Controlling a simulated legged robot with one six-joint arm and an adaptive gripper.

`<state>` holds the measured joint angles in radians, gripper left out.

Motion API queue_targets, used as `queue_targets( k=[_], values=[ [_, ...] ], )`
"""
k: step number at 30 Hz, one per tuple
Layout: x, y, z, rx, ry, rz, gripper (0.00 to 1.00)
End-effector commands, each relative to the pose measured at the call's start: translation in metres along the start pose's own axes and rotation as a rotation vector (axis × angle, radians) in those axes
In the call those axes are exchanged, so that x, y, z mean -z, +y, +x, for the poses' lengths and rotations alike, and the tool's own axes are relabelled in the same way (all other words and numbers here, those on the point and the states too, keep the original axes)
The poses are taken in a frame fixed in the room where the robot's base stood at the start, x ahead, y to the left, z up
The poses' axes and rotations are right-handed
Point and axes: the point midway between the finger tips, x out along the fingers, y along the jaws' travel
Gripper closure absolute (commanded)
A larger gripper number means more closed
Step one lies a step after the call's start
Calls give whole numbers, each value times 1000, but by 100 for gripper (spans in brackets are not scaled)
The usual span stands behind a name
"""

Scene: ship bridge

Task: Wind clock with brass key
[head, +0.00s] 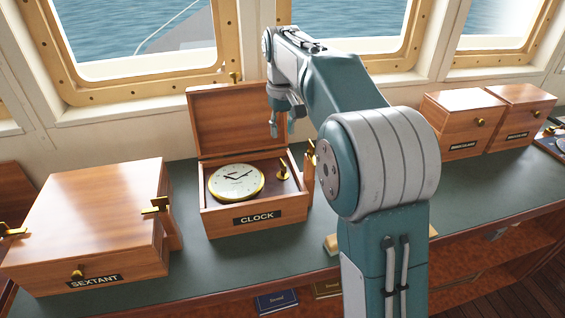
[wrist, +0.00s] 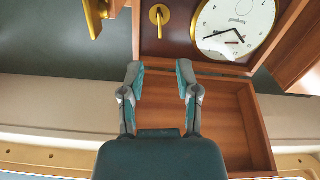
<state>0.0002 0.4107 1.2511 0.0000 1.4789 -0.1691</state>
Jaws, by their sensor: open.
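The clock (head: 236,183) has a white face and brass rim and sits in an open wooden box labelled CLOCK (head: 257,218). The clock face also shows in the wrist view (wrist: 238,22). A brass key (head: 284,170) stands in the box to the right of the clock; in the wrist view the brass key (wrist: 159,15) is beyond my fingertips. My gripper (head: 281,126) is over the right side of the box, in front of its raised lid (head: 235,118). In the wrist view my gripper (wrist: 160,80) is open and empty, its two fingers apart, pointing towards the key.
A closed box labelled SEXTANT (head: 95,215) stands at left on the green counter (head: 200,272). Two closed wooden boxes (head: 463,123) (head: 522,110) stand at the back right. A brass fitting (head: 311,155) sticks up by the clock box's right side. Windows line the back.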

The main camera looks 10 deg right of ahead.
Motion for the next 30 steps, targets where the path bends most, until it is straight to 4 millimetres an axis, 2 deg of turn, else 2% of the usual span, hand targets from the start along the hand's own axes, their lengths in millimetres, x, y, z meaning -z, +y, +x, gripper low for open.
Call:
queue_targets(
  k=[5, 12, 18, 23, 30],
  values=[
    [0, 0, 21, 1, -4, 0, 58],
    [-1, 0, 66, 1, -4, -1, 58],
    [-1, 0, 96, 1, -4, -2, 58],
    [0, 0, 105, 0, -1, -2, 58],
    [0, 0, 107, 0, 0, -2, 58]
  ],
)
